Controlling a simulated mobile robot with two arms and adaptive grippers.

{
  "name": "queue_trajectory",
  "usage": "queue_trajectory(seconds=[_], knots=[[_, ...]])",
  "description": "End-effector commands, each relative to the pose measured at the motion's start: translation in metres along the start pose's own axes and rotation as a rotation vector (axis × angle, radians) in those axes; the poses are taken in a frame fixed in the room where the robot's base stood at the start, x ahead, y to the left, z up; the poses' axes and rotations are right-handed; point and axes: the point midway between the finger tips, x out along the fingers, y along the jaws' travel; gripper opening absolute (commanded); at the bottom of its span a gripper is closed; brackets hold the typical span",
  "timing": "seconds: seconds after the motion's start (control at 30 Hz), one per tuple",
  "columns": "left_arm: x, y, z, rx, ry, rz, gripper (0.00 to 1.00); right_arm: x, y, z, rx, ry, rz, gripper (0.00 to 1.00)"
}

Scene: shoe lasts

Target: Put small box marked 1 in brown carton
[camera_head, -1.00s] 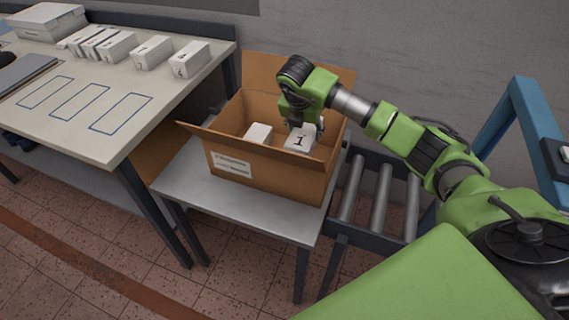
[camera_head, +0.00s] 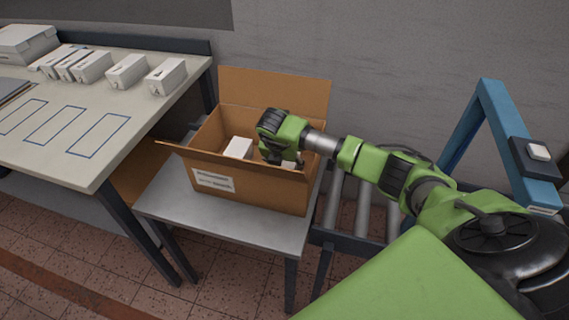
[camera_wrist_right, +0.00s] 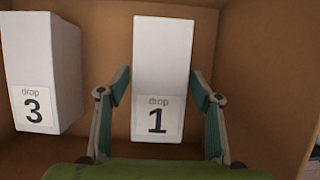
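The brown carton (camera_head: 255,187) stands open on a small grey table in the head view. My right gripper (camera_head: 285,155) reaches down into it. My left gripper is not in view.
A white box marked 3 (camera_wrist_right: 43,70) stands in the carton, left of box 1 with a gap between. The long table (camera_head: 110,165) at left holds several white boxes and blue outlines. A roller conveyor (camera_head: 366,215) and blue frame (camera_head: 465,130) are at right.

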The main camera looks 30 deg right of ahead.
Motion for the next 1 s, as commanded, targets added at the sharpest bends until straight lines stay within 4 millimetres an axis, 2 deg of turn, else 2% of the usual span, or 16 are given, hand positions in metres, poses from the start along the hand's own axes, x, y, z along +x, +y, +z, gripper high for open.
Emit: queue_trajectory(seconds=[0.33, 0.47, 0.8, 1.0], knots=[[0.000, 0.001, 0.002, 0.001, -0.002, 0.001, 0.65, -0.001, 0.000, 0.001, 0.000, 0.000, 0.000, 0.65], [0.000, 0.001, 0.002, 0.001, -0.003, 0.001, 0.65, -0.011, 0.001, 0.001, 0.000, -0.001, 0.002, 0.65], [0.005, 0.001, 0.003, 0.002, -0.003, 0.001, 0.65, -0.080, 0.001, 0.001, 0.000, -0.003, 0.004, 0.65], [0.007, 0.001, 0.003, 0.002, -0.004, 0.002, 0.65, -0.110, 0.001, 0.001, 0.000, -0.002, 0.002, 0.65]])
